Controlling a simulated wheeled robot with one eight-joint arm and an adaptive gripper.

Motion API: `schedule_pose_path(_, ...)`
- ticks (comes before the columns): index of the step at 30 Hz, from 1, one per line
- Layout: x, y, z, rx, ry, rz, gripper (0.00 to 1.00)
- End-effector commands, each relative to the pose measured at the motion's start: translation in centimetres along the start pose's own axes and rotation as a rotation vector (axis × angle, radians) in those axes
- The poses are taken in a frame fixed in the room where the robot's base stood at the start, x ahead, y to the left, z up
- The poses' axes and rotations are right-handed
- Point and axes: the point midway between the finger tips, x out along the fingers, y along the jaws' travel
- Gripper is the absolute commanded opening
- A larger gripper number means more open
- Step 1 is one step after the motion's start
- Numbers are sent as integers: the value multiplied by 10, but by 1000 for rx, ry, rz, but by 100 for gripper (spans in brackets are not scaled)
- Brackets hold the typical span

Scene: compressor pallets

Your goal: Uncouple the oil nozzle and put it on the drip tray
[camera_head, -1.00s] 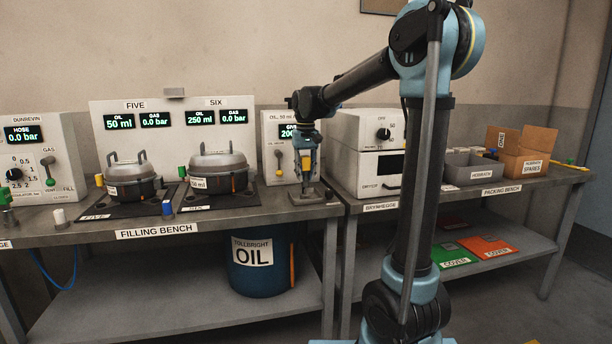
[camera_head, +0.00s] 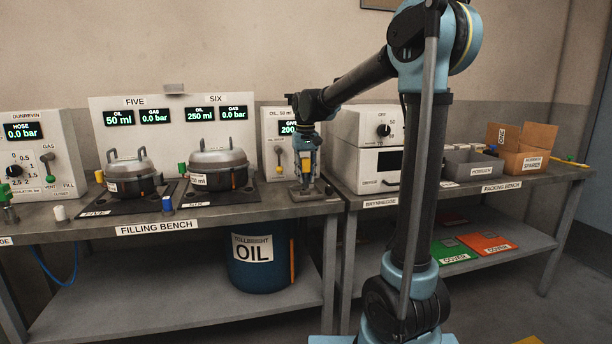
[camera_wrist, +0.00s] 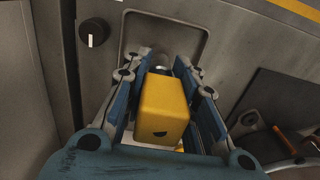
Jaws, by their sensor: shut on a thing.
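My gripper (camera_head: 306,172) is shut on the yellow oil nozzle (camera_wrist: 163,105), which shows as a yellow block between the blue-and-grey fingers in the wrist view. In the head view the nozzle (camera_head: 306,165) hangs upright, low over the grey drip tray (camera_head: 312,196) at the right end of the filling bench. The tray's raised rim shows around the fingertips in the wrist view (camera_wrist: 205,42). The nozzle's lower end is mostly hidden, and I cannot tell whether it touches the tray. The two compressors (camera_head: 218,168) (camera_head: 132,176) stand to the left.
The oil dispenser panel (camera_head: 279,125) stands close behind my gripper. A white oven (camera_head: 365,150) is close on the right. A blue cap-like piece (camera_head: 167,204) and a white one (camera_head: 60,213) stand near the bench's front edge. A blue oil drum (camera_head: 262,258) is below.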

Motion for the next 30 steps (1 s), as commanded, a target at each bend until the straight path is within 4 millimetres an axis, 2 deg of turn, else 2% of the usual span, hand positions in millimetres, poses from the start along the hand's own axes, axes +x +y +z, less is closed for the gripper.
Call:
schedule_pose_path(15,10,0,0,0,0,0,0)
schedule_pose_path(16,10,0,0,0,0,0,30)
schedule_pose_path(18,10,0,0,0,0,0,46)
schedule_pose_path(19,10,0,0,0,0,0,50)
schedule_pose_path(30,8,0,0,0,0,0,50)
